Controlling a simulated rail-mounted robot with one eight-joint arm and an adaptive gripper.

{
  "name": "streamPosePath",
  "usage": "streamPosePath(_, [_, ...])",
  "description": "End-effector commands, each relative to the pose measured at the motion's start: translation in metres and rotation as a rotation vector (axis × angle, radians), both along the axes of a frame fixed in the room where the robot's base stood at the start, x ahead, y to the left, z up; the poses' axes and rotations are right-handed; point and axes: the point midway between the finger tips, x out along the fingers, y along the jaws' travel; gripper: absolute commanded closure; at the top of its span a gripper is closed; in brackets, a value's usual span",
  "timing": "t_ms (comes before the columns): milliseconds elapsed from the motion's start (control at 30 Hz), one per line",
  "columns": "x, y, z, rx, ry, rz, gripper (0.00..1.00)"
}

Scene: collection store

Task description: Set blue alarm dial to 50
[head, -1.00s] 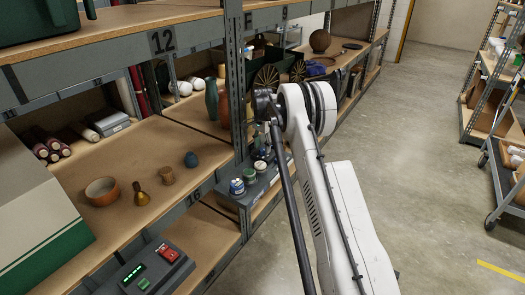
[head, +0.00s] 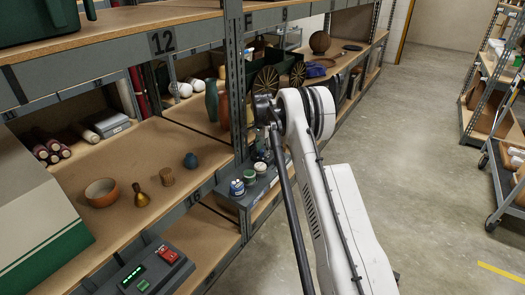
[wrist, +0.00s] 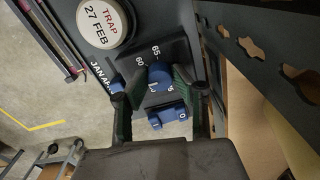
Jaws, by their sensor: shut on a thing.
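In the wrist view a blue dial (wrist: 160,76) sits on a dark panel (wrist: 178,48). The numbers 60 and 65 show beside it on the side away from my gripper. A small pale mark shows on the dial's lower left; its exact reading is too small to tell. My gripper (wrist: 152,84) has a finger on each side of the dial and is shut on it. In the head view my gripper (head: 266,138) is at the shelf upright, partly hidden by my own arm, and the dial cannot be made out.
A blue block-shaped part (wrist: 168,115) is close to the dial. A round white cap (wrist: 105,22) reads "TRAP 27 FEB". A shelf upright (head: 236,85) stands close to my gripper. A box with a red switch (head: 168,255) is lower left.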

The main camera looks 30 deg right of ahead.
Motion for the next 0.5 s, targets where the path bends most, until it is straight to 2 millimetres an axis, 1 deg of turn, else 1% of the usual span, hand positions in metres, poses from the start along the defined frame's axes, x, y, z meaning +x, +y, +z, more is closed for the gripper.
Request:
streamPosePath(267, [0.0,0.0,-0.0006,0.0,0.0,0.091,1.0])
streamPosePath(500, [-0.0001,0.0001,-0.0007,0.0,0.0,0.276,1.0])
